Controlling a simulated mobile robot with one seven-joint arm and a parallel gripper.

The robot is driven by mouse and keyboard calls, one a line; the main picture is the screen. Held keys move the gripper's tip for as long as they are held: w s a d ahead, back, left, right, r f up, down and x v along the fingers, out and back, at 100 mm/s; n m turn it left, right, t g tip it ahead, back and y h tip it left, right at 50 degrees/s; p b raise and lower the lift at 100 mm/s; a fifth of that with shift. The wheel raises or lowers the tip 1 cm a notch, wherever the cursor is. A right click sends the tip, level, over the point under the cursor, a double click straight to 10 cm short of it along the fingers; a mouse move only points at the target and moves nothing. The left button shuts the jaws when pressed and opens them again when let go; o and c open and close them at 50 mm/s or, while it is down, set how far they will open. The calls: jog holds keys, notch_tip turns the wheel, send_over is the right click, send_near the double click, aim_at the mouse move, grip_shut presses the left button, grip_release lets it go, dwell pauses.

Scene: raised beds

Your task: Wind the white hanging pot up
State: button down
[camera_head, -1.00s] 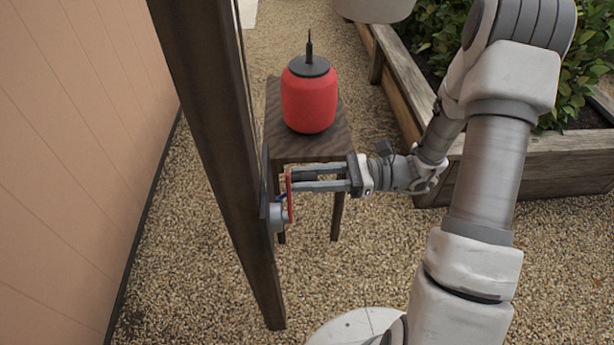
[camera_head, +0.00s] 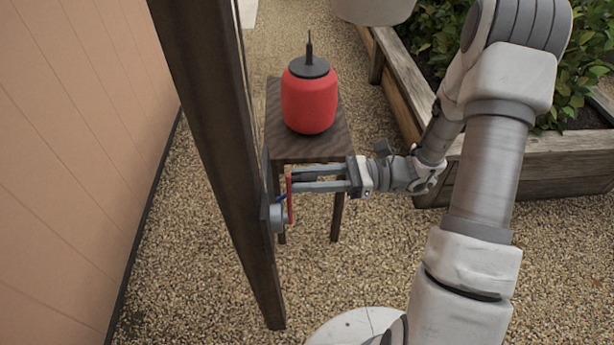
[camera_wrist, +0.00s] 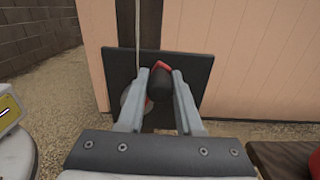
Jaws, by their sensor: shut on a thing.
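The winch (camera_head: 275,217) is fixed low on a dark wooden post and has a red crank arm (camera_head: 289,195) with a dark knob. My gripper (camera_head: 297,181) reaches in from the right and is shut on the black crank knob (camera_wrist: 160,88). In the wrist view, the fingers lie on both sides of the knob, with part of the red crank arm (camera_wrist: 162,66) showing beyond it. A pale rope (camera_wrist: 138,35) runs up from the winch. The underside of a pale pot (camera_head: 375,8), probably the white hanging pot, shows at the top edge of the head view; the rest is cut off.
A red lidded canister (camera_head: 309,98) stands on a small dark wooden table (camera_head: 335,145) just behind the winch. The dark post (camera_head: 225,150) and a peach wall (camera_head: 75,130) are at left. A planted raised bed (camera_head: 560,160) is at right. Gravel lies between.

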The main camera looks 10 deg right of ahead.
jog(key=shift+w, duration=0.2)
jog(key=shift+w+d+f+m+p, duration=0.15)
jog(key=shift+w+m+p, duration=0.25)
jog(key=shift+m+p, duration=0.6)
jog(key=w+f+m+p, duration=0.1)
jog(key=m+p, duration=0.1)
jog(key=shift+w+f+p, duration=0.15)
jog(key=shift+p, duration=0.25)
jog(key=shift+w+f+m+p, duration=0.55)
jog(key=shift+f+m+p, duration=0.2)
jog(key=shift+m, duration=0.45)
jog(key=shift+w+f+m+p, duration=0.2)
jog(key=shift+f+m, duration=0.35)
jog(key=shift+m, duration=0.15)
jog(key=shift+w+f+m+p, duration=0.2)
jog(key=shift+f+m, duration=0.3)
jog(key=shift+m, duration=0.2)
jog(key=c, duration=0.6)
grip_release()
